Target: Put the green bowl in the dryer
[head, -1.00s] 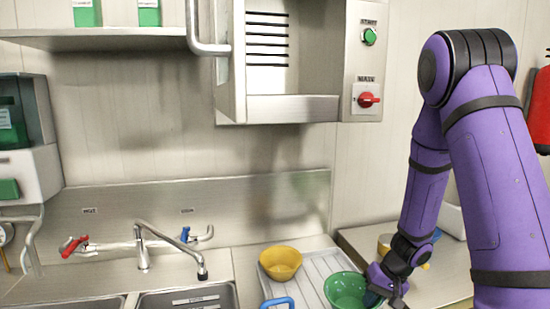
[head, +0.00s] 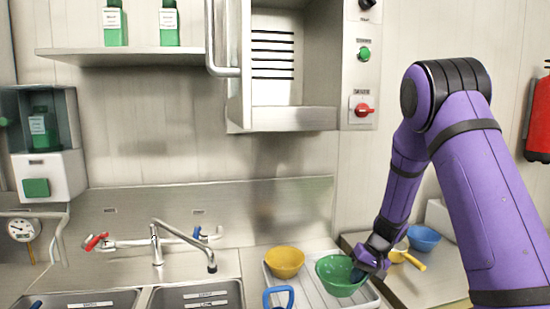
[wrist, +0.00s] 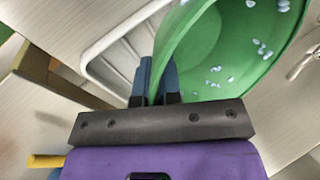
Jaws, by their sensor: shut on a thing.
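The green bowl (head: 338,278) is at the right part of the white ribbed drainboard, beside the yellow bowl. My gripper (head: 358,272) is at the bowl's right rim. In the wrist view my gripper's blue fingers (wrist: 157,82) are shut on the rim of the green bowl (wrist: 215,55), which has pale droplets inside. I cannot tell whether the bowl is lifted off the board. The dryer (head: 288,85) is the metal wall box above, open at the front, with dark slots in its back wall.
A blue bowl (head: 424,238) and a yellow-handled item (head: 408,258) lie on the right counter. The dryer's door handle (head: 212,45) sticks out at its left. Sinks and a tap (head: 180,238) are at left.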

